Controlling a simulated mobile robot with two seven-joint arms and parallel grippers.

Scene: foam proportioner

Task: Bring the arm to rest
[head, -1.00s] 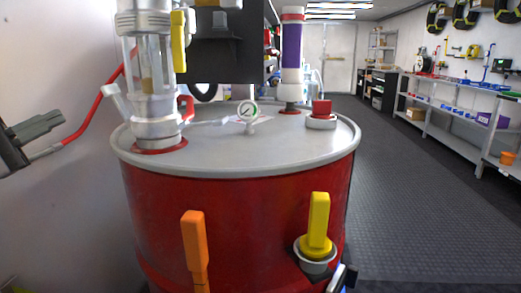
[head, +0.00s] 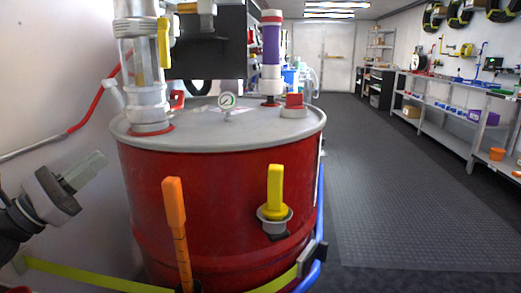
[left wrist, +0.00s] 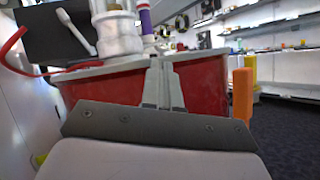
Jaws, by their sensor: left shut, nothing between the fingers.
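My left gripper (head: 86,170) is at the lower left in the head view, in front of the white wall and left of the red drum (head: 215,205). Its fingers are together and hold nothing, and they point up and right toward the drum. In the left wrist view the closed fingers (left wrist: 162,84) point at the drum, whose red side (left wrist: 205,85) fills the middle. I see no contact with the drum. My right gripper is not in view.
A yellow-green band (head: 85,277) runs low in front. Open dark floor (head: 410,190) lies right, before shelves (head: 450,135).

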